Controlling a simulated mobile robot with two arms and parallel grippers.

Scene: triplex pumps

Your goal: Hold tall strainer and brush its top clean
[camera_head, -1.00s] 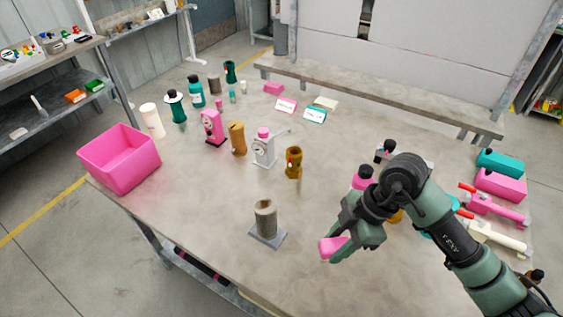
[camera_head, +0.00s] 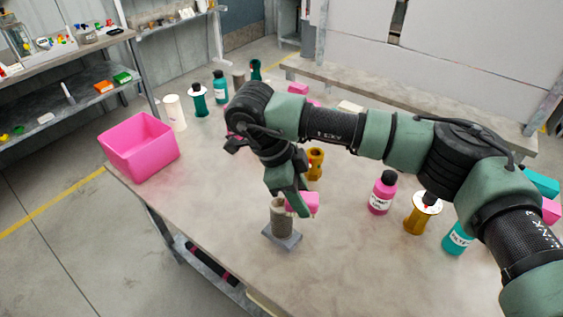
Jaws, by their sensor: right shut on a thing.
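The tall strainer (camera_head: 281,218) is a grey-brown cylinder standing upright on a square grey base (camera_head: 283,238) near the table's front edge. My right gripper (camera_head: 296,208) is above and beside its top, pointing down. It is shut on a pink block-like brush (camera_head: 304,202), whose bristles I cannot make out. The brush is at the right side of the strainer's top; I cannot tell whether they touch. The fingers partly hide the strainer's top. My left gripper is not in view.
A pink bin (camera_head: 140,150) stands at the table's left corner. A brass fitting (camera_head: 315,163) is behind the gripper. A pink bottle (camera_head: 382,193), a yellow-brown can (camera_head: 422,213) and a teal bottle (camera_head: 458,238) stand to the right. The front middle of the table is clear.

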